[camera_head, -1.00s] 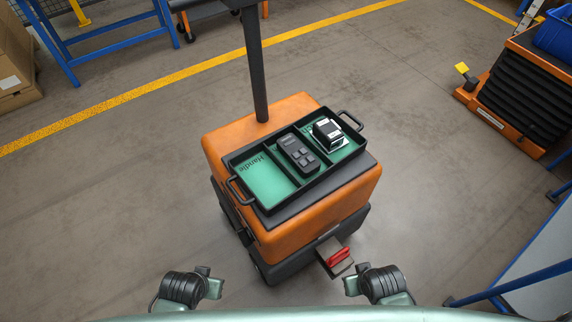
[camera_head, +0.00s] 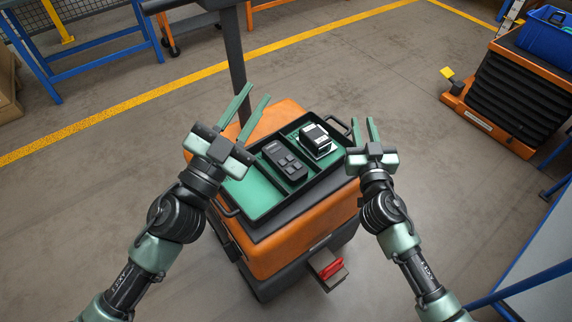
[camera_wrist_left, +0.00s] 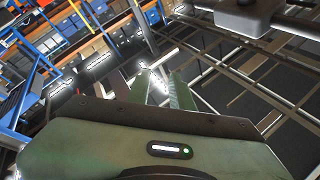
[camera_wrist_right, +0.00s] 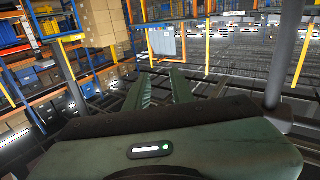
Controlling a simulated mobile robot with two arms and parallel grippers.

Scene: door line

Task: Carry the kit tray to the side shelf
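The kit tray (camera_head: 250,192) is black with a green floor and lies flat on an orange cart (camera_head: 300,248) in the head view. A dark keypad device (camera_head: 284,162) sits in its middle compartment and a black-and-white block (camera_head: 315,139) in the right one. The left compartment looks empty. My left gripper (camera_head: 258,95) is open and empty above the tray's left part; its arm partly hides the left handle. My right gripper (camera_head: 364,122) is open and empty, just right of the right handle (camera_head: 340,126). Both wrist views show spread fingers with nothing between them. I cannot pick out the side shelf for certain.
A dark pole (camera_head: 239,70) rises behind the tray. A black-and-orange lift (camera_head: 510,100) with a blue bin (camera_head: 552,35) stands at the upper right. A blue-framed pale surface (camera_head: 545,265) is at the lower right. A blue frame (camera_head: 95,50) stands upper left. Floor around the cart is mostly clear.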

